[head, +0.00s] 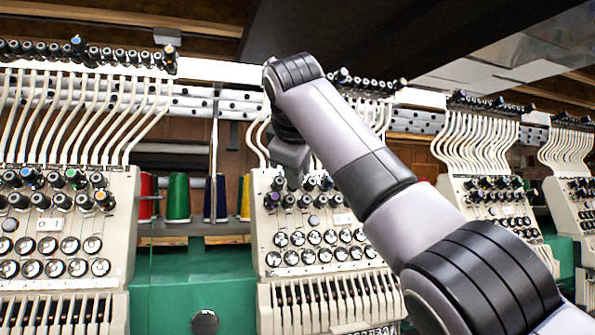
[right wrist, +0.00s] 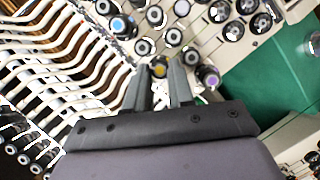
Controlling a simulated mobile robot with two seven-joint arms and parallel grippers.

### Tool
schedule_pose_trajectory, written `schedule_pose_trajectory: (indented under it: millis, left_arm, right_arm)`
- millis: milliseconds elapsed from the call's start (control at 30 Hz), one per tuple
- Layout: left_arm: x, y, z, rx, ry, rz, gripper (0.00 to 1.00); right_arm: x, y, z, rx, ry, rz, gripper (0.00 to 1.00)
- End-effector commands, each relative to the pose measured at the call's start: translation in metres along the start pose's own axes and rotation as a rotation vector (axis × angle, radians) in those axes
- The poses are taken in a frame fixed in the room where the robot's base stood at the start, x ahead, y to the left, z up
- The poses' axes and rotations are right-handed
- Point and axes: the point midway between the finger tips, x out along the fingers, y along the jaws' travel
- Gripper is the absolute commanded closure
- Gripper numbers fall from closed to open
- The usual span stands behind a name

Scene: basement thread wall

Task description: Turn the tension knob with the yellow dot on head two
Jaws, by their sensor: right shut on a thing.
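Head two (head: 262,225) is the cream panel in the middle of the head view, with rows of black tension knobs and silver dials. My right gripper (head: 292,180) points down at its upper knob rows, and the arm hides part of them. In the right wrist view, the knob with the yellow dot (right wrist: 159,69) sits between the two fingertips of my right gripper (right wrist: 162,77). The fingers are shut on this knob. The yellow dot is unclear in the head view. My left gripper is not in view.
Neighbouring knobs stand close by, one with a purple dot (right wrist: 210,80) and one with a blue dot (right wrist: 118,25). White thread tubes (right wrist: 55,75) run beside them. Head one (head: 120,225) stands at left, with thread cones (head: 177,198) between the heads.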

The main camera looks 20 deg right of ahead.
Motion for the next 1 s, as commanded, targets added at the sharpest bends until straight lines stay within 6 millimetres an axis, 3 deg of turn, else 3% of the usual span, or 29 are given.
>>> schedule_pose_trajectory:
  millis: [433,467,500,533,833,1000]
  left_arm:
    - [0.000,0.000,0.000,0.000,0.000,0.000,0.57]
    - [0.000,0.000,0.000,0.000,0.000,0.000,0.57]
    - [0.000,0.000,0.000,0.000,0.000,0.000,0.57]
    - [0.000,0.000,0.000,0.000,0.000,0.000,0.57]
    - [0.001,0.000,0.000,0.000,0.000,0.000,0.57]
    - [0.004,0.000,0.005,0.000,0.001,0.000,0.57]
  right_arm:
    - [0.001,-0.002,0.001,0.008,-0.003,-0.009,1.00]
    - [0.001,-0.002,0.001,0.008,-0.003,-0.009,0.71]
    - [0.001,-0.001,0.001,0.008,-0.003,-0.009,0.58]
    - [0.001,-0.001,0.001,0.007,-0.003,-0.008,0.52]
    - [-0.001,-0.001,0.000,0.007,0.000,-0.005,0.52]
    - [-0.020,-0.001,0.000,0.008,0.003,-0.002,0.52]
